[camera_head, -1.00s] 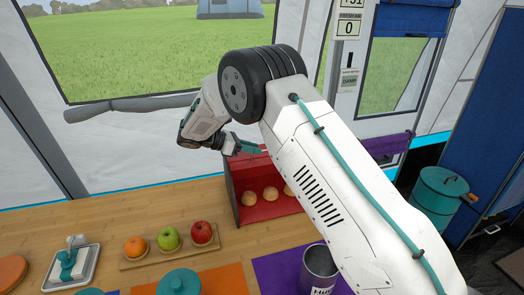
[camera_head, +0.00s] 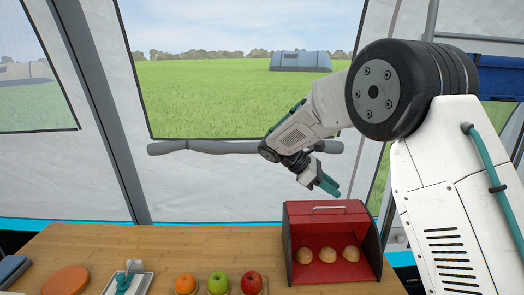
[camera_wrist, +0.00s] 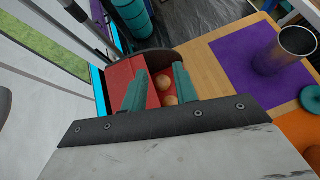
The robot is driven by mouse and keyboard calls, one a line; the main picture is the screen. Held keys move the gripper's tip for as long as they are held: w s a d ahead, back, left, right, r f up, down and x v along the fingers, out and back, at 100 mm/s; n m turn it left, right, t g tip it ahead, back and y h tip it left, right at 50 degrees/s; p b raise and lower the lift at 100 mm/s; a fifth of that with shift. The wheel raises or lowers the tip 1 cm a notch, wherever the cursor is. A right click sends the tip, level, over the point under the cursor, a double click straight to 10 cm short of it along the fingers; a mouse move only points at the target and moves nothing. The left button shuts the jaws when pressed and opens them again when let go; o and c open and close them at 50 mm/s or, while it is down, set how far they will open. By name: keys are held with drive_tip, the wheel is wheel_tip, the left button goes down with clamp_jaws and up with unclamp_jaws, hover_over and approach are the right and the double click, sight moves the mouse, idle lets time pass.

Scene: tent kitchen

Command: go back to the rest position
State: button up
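My gripper (camera_head: 328,186) hangs in the air above and behind the red bread box (camera_head: 297,213), apart from it, with its teal fingers angled down to the right. In the wrist view the two teal fingers of my gripper (camera_wrist: 160,84) stand apart with nothing between them. The red box (camera_wrist: 119,79) shows below and beyond the fingers in that view. Its front is open in the head view, and three round buns (camera_head: 327,254) sit inside in a row.
The wrist view shows a metal canister (camera_wrist: 286,50) on a purple mat (camera_wrist: 238,45). The tent wall and window rise behind the table.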

drive_tip(key=s+d+r+m+y, duration=0.3)
drive_tip(key=s+r+m, duration=0.15)
drive_tip(key=s, duration=0.55)
drive_tip(key=s+d+r+m+y, duration=0.3)
drive_tip(key=s+r, duration=0.2)
drive_tip(key=s, duration=0.4)
drive_tip(key=s+f+m+t+y, duration=0.1)
drive_tip(key=s+m, duration=0.3)
drive_tip(key=s, duration=0.6)
drive_tip(key=s+a+f+m+t+y, duration=0.1)
drive_tip(key=s+f+m+t+y, duration=0.1)
drive_tip(key=s, duration=0.9)
drive_tip(key=shift+s+m+y, duration=0.15)
drive_tip(key=shift+m+y, duration=0.75)
drive_tip(key=shift+m, duration=0.05)
